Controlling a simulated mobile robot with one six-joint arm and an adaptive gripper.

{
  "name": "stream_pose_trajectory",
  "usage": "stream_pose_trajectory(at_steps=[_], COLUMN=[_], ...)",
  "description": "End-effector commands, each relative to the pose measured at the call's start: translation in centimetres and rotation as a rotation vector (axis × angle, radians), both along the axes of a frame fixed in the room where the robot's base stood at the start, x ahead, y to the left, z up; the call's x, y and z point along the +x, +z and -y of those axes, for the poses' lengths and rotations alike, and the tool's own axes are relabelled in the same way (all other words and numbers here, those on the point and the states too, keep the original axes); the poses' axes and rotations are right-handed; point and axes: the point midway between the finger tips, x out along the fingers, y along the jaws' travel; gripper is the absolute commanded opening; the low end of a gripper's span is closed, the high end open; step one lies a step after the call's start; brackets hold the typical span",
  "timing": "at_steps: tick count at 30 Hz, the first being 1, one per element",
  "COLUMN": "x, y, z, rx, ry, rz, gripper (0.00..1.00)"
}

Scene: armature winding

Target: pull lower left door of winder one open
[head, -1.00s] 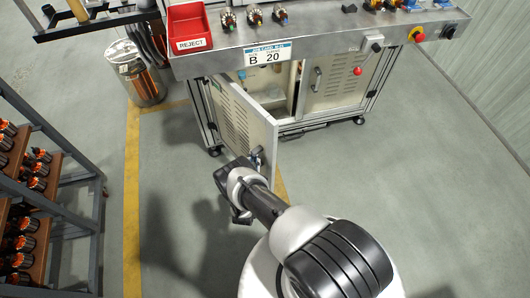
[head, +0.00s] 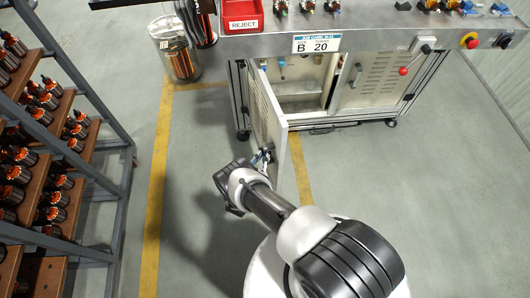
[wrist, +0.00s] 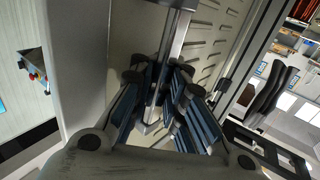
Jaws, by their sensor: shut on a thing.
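The lower left door (head: 268,117) of the winder stands swung well out from the cabinet, hinged at its left side, with vent slots on its face. My gripper (head: 262,158) is at the free edge of the door, low in the head view. In the wrist view my gripper (wrist: 157,90) is shut on the door's metal bar handle (wrist: 173,50), with blue-padded fingers around it. The cabinet opening (head: 300,85) shows a pale interior with a shelf and small fittings. The lower right door (head: 372,82) is closed, with its own handle.
The winder's worktop (head: 380,38) holds a red REJECT bin (head: 241,14), a job card reading 20 and control knobs. A rack (head: 110,145) of armatures stands at the left. Grey floor is clear right of the door.

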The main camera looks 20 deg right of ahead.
Motion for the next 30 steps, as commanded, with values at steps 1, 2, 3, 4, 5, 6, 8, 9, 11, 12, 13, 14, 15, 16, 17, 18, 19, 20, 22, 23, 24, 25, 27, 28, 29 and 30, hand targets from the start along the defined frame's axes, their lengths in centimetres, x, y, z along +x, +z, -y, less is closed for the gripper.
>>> stream_pose_trajectory(at_steps=[1, 2, 3, 4, 5, 6, 8, 9, 11, 12, 13, 14, 15, 16, 17, 18, 19, 20, 22, 23, 24, 25, 27, 28, 29, 30], x=[-0.9, -0.9, -0.9, -0.9, -0.9, -0.9, -0.9, -0.8, -0.8, -0.7, -0.7, -0.7, -0.6, -0.6, -0.6, -0.5, -0.5, -0.5, -0.4, -0.4, -0.4, -0.4, -0.6, -0.7, -0.9, -1.2], y=[-0.3, -0.3, -0.4, -0.4, -0.3, -0.3, -0.3, -0.3, -0.3, -0.3, -0.3, -0.3, -0.3, -0.2, -0.2, -0.2, -0.2, -0.2, -0.2, -0.2, -0.2, -0.1, -0.1, -0.1, -0.1, -0.2], z=[0.5, 0.5, 0.5, 0.5, 0.5, 0.5, 0.5, 0.5, 0.5, 0.5, 0.4, 0.4, 0.4, 0.4, 0.4, 0.3, 0.3, 0.3, 0.3, 0.3, 0.3, 0.3, 0.0, -0.1, -0.4, -0.8], rx=[-0.007, -0.007, -0.007, -0.007, -0.007, -0.007, -0.007, -0.005, -0.005, -0.005, -0.005, -0.005, -0.004, -0.004, -0.003, -0.004, -0.003, -0.003, -0.002, -0.002, -0.002, -0.002, -0.002, -0.002, -0.002, -0.002], ry=[-0.015, -0.015, -0.015, -0.015, -0.015, -0.015, -0.015, -0.015, -0.014, -0.014, -0.014, -0.013, -0.013, -0.012, -0.012, -0.011, -0.011, -0.011, -0.01, -0.01, -0.01, -0.01, -0.009, -0.008, -0.007, -0.005], rz=[-0.01, -0.01, -0.01, -0.01, -0.01, -0.01, -0.01, -0.01, -0.01, -0.01, -0.009, -0.008, -0.008, -0.008, -0.007, -0.006, -0.006, -0.006, -0.005, -0.005, -0.005, -0.005, -0.005, -0.005, -0.005, -0.006], gripper=[0.13, 0.15, 0.18, 0.2, 0.22, 0.24, 0.28, 0.31, 0.35, 0.37, 0.37, 0.37, 0.37, 0.37, 0.37, 0.37, 0.37, 0.37, 0.37, 0.37, 0.37, 0.37, 0.37, 0.37, 0.37, 0.37])
